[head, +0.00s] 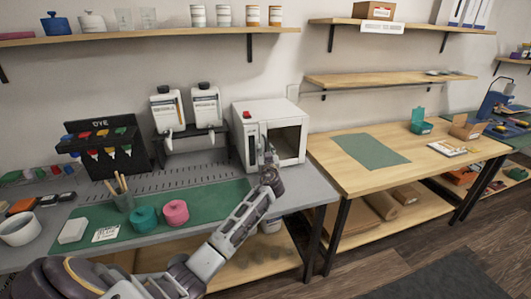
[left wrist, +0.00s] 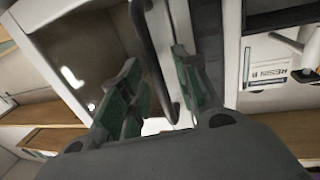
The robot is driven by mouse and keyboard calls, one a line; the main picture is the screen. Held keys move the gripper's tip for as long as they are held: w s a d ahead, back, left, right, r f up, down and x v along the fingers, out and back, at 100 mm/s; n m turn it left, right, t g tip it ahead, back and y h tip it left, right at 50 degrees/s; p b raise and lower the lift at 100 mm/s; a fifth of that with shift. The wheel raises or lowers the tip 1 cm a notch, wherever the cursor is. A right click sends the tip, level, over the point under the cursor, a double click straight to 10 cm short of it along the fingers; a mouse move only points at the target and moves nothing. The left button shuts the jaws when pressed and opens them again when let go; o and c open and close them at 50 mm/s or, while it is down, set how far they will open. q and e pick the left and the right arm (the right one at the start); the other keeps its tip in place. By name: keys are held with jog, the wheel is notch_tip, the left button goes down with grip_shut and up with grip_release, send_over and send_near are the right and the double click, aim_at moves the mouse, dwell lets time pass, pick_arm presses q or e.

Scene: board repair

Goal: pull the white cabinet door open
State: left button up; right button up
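The white cabinet (head: 241,143) stands at the right end of the grey bench, and its door (head: 296,156) with a dark window faces the front. The door looks shut. In the left wrist view the door's pale frame (left wrist: 52,62) and window fill the left part. A dark curved handle (left wrist: 155,55) runs down between the fingers of my left gripper (left wrist: 158,95). The gripper is open, with green-padded fingers on both sides of the handle and gaps visible. In the head view my left gripper (head: 269,158) is just in front of the door. My right gripper is not in view.
Two white dispensers (head: 187,110) and a dark dye rack (head: 105,145) stand left of the cabinet. Teal (head: 144,218) and pink (head: 175,212) round jars sit on the green mat near my left arm. A wooden table (head: 325,155) stands to the right.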

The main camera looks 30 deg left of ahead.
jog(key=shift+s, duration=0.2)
pick_arm(q)
jog(key=shift+c, duration=0.6)
grip_shut()
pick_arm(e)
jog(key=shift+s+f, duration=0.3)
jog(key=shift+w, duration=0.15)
